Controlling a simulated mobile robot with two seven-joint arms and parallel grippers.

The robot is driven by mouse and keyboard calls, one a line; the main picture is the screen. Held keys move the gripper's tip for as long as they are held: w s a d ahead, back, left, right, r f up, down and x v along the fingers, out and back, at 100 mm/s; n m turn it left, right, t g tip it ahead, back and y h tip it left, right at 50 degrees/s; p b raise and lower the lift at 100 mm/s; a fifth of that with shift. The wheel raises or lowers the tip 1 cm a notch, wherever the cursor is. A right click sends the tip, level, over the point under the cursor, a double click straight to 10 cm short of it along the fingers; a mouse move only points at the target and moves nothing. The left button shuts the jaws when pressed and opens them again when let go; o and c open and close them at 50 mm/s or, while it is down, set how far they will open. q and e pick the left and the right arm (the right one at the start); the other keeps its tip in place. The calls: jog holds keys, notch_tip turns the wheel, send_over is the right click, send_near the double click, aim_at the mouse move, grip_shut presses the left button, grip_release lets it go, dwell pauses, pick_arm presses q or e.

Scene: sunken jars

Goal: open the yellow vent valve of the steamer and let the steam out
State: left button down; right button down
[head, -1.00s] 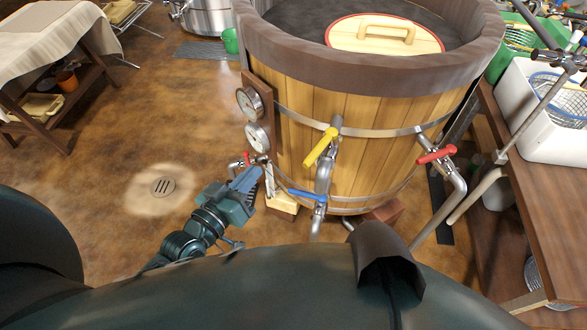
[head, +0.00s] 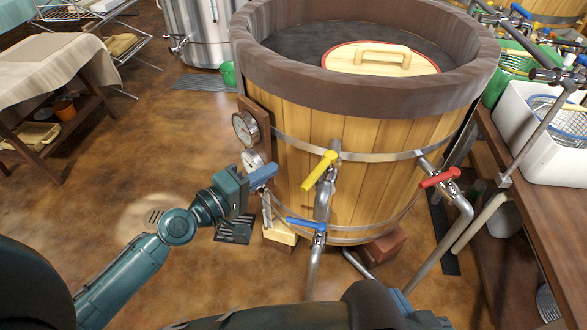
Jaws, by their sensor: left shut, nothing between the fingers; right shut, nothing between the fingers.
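The wooden steamer (head: 385,120) stands at centre right with a dark rim. Its yellow vent valve handle (head: 318,172) slants down and left from a metal pipe on the front. My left gripper (head: 264,177), with blue fingers, is shut and empty. In the picture it is left of the yellow handle with a gap between, in front of the gauges. My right gripper (head: 402,302) shows only partly at the bottom edge, below the steamer. It is shut and apart from the valves. No steam is visible.
A blue-handled valve (head: 304,224) sits below the yellow one, and a red-handled valve (head: 440,178) to the right. Two round gauges (head: 245,128) are on the steamer's left side. A workbench (head: 535,200) stands right.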

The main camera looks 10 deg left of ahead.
aim_at(302, 186)
pick_arm(q)
jog(key=shift+w+d+f+p, duration=0.2)
jog(key=shift+d+p, duration=0.05)
jog(key=shift+d, duration=0.65)
jog(key=shift+w+d+f+p, duration=0.15)
jog(key=shift+w+d+p, duration=0.15)
jog(key=shift+d, duration=0.65)
jog(key=shift+w+d+f+p, duration=0.15)
jog(key=shift+d+f+p, duration=0.1)
jog(key=shift+d, duration=0.65)
pick_arm(e)
jog(key=shift+w+r, duration=0.2)
jog(key=shift+r, duration=0.05)
pick_arm(q)
jog(key=shift+s+d+r+p, duration=0.1)
jog(key=shift+s+d+p, duration=0.2)
jog(key=shift+d, duration=0.25)
jog(key=shift+s+d+r+p, duration=0.1)
jog(key=shift+s+d+p, duration=0.2)
jog(key=shift+d, duration=0.2)
jog(key=shift+s+d+f, duration=0.1)
jog(key=shift+d, duration=0.15)
pick_arm(e)
jog(key=shift+s+r+n, duration=0.1)
jog(key=shift+r+n, duration=0.2)
jog(key=shift+r, duration=0.05)
pick_arm(q)
jog(key=shift+a, duration=0.1)
